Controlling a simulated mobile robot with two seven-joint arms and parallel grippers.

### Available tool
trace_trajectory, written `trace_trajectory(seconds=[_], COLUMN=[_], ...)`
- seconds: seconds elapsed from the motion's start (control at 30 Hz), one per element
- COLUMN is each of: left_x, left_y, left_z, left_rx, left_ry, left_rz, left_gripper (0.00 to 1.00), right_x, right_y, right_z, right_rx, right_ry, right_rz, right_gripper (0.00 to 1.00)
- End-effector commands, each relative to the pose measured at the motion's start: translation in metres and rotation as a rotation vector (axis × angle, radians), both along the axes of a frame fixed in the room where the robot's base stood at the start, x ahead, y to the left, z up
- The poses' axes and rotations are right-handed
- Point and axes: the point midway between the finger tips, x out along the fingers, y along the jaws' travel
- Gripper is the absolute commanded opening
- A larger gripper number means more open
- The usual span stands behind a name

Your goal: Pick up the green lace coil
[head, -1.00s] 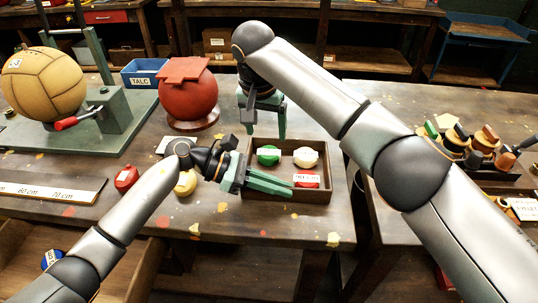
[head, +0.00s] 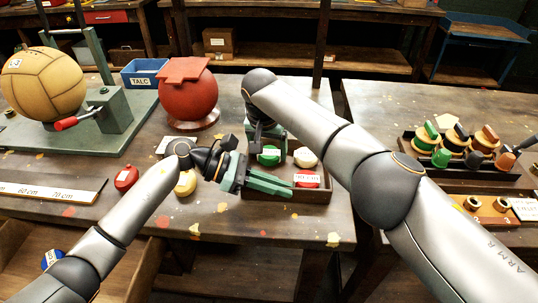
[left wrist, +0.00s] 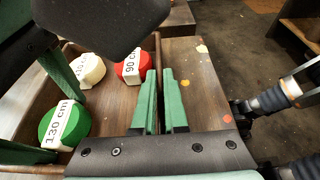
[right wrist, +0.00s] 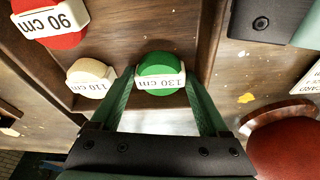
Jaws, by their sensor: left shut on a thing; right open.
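The green lace coil (head: 268,155), labelled 130 cm, sits in the back left of a wooden tray (head: 246,208). My right gripper (head: 267,149) is over it, open, pointing down. In the right wrist view the green coil (right wrist: 158,66) lies between the two spread fingers (right wrist: 158,80); I cannot tell whether they touch it. My left gripper (head: 291,187) is shut on the tray's front wall; in the left wrist view the wall runs between its fingers (left wrist: 160,74). The left wrist view also shows the green coil (left wrist: 65,125).
A white coil (head: 305,157), labelled 110 cm, and a red coil (head: 307,180), labelled 90 cm, share the tray. A red ball on a stand (head: 188,98) is behind left.

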Motion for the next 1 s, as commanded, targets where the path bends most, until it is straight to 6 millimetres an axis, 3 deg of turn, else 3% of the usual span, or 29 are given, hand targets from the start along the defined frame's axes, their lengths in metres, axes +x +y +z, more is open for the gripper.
trace_trajectory(seconds=[0.13,0.7,1.0], left_x=[0.0005,0.0005,0.0005], left_y=[0.0,0.0,0.0], left_z=[0.0008,0.0009,0.001], left_rx=[-0.001,-0.002,-0.002], left_ry=[-0.002,-0.002,-0.002], left_rz=[0.001,0.001,0.001], left_gripper=[0.0,0.0,0.0], right_x=[-0.0002,-0.0002,0.0002], right_y=[0.0002,0.0001,0.0005], right_z=[0.0,0.0005,0.0072], right_rx=[0.0,0.0,0.0], right_ry=[0.0,0.0,-0.001], right_rz=[0.001,0.0,0.001], right_gripper=[0.77,0.14,0.14])
